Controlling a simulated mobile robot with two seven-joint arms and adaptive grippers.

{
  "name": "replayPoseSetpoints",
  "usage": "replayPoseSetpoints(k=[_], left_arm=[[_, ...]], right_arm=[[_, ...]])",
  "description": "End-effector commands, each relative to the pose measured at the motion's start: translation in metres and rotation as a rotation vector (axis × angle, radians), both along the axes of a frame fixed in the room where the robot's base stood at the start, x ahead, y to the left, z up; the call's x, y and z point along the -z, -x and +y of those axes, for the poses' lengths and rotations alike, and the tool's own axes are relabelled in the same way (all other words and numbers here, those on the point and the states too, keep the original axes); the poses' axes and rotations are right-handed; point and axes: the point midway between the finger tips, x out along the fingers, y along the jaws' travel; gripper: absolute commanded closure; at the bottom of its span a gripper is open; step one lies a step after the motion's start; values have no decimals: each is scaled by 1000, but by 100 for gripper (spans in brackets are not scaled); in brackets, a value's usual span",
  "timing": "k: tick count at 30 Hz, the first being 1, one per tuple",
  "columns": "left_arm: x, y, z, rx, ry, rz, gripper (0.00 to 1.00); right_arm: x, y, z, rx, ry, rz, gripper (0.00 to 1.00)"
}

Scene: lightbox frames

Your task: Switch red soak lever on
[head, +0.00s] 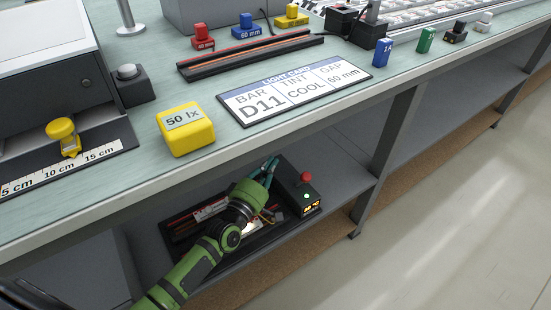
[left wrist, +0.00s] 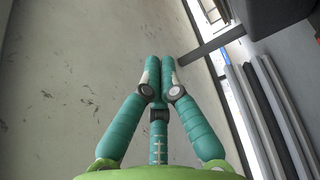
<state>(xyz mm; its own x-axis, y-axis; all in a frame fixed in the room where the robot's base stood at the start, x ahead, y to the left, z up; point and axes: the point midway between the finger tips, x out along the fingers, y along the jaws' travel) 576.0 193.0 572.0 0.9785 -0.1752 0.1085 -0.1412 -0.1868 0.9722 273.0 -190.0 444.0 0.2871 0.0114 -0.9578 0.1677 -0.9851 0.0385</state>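A red ball-topped lever (head: 306,178) stands up from a dark control box (head: 294,194) on the shelf under the bench. A small green lamp and an orange display are lit on the box's front. My left gripper (head: 273,162) is at the left of this box, fingers toward the back, apart from the red knob. In the left wrist view its teal fingers (left wrist: 160,60) are together at the tips with nothing seen between them. The lever does not show in that view. My right gripper is not in view.
A dark tray (head: 178,229) with bars lies under my left arm. The bench edge overhangs the shelf, and a leg (head: 384,150) stands right of the box. A yellow 50 lx block (head: 186,130) and a light card (head: 296,91) are on the bench above.

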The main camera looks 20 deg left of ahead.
Motion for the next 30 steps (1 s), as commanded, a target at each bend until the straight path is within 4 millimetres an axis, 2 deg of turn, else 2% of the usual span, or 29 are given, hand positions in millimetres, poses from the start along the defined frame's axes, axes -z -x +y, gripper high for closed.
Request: replayPoseSetpoints(k=[1,6,12,30], left_arm=[[2,13,2,3,-1,2,100],[9,46,8,3,1,-1,100],[14,65,13,2,3,-3,100],[15,69,14,1,3,-4,100]], right_arm=[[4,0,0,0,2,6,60],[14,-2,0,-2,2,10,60],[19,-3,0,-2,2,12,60],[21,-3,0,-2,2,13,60]])
